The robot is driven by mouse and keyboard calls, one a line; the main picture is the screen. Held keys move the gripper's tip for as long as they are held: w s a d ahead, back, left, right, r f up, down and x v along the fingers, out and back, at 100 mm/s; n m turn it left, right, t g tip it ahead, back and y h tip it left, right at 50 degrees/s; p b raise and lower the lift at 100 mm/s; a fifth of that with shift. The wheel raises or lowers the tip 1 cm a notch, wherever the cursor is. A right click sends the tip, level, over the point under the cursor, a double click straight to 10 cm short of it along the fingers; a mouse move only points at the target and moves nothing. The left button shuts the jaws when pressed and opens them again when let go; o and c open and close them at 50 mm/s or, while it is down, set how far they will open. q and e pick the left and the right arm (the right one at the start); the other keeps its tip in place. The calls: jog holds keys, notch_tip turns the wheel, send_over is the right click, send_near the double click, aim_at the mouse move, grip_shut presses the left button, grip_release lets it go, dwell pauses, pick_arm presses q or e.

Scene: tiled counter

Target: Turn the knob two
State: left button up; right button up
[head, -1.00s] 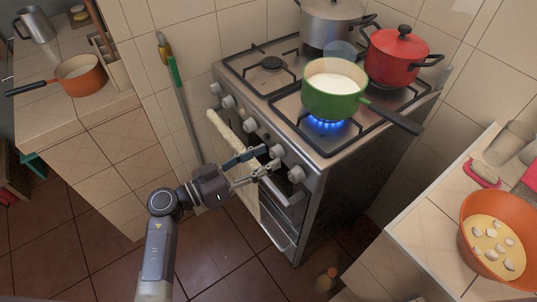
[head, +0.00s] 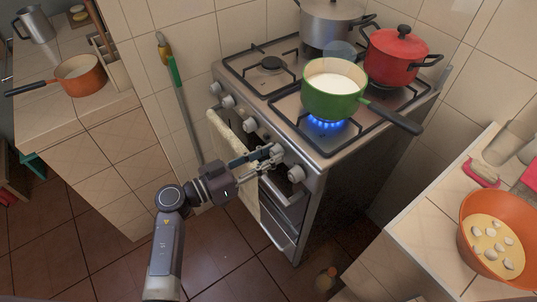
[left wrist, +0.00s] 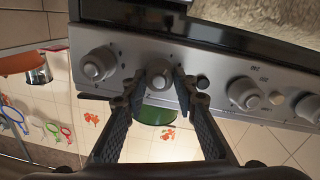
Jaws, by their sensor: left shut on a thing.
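The stove (head: 300,145) has a row of grey knobs along its front panel, also seen in the left wrist view. My left gripper (head: 268,156) is at the front panel, toward its right end. In the left wrist view its two fingertips (left wrist: 160,80) are shut on the sides of one round grey knob (left wrist: 158,76). Another knob (left wrist: 98,65) is to the left of it, and a further knob (left wrist: 245,93) to the right. In the head view the fingers partly cover the held knob. My right gripper is not in view.
A green pot (head: 332,103) of white liquid stands over a lit blue flame (head: 326,125), its handle sticking out to the right. A red pot (head: 392,65) and a steel pot (head: 330,25) stand behind it. A towel (head: 232,150) hangs at the oven front, close to my left gripper.

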pick_arm(q)
jog(key=shift+r+p, duration=0.2)
jog(key=shift+p, duration=0.45)
jog(key=m+p, duration=0.3)
jog(key=p, duration=0.3)
jog(key=shift+a, duration=0.1)
jog(key=shift+f+m+p, duration=0.1)
jog(key=shift+m+p, duration=0.25)
jog(key=shift+m, duration=0.55)
jog(key=m, duration=0.5)
jog(key=shift+f+y, duration=0.1)
jog(key=shift+y, duration=0.3)
jog(key=m+b, duration=0.3)
jog(key=m, duration=0.3)
jog(key=m+t+b, duration=0.1)
jog(key=m+b, duration=0.3)
jog(key=m, duration=0.3)
jog(key=m+b, duration=0.4)
jog(key=m, duration=0.3)
jog(key=shift+s+d+f+t+y, duration=0.2)
jog(key=shift+d+t+y, duration=0.05)
jog(key=shift+t+y, duration=0.05)
jog(key=shift+m, duration=0.5)
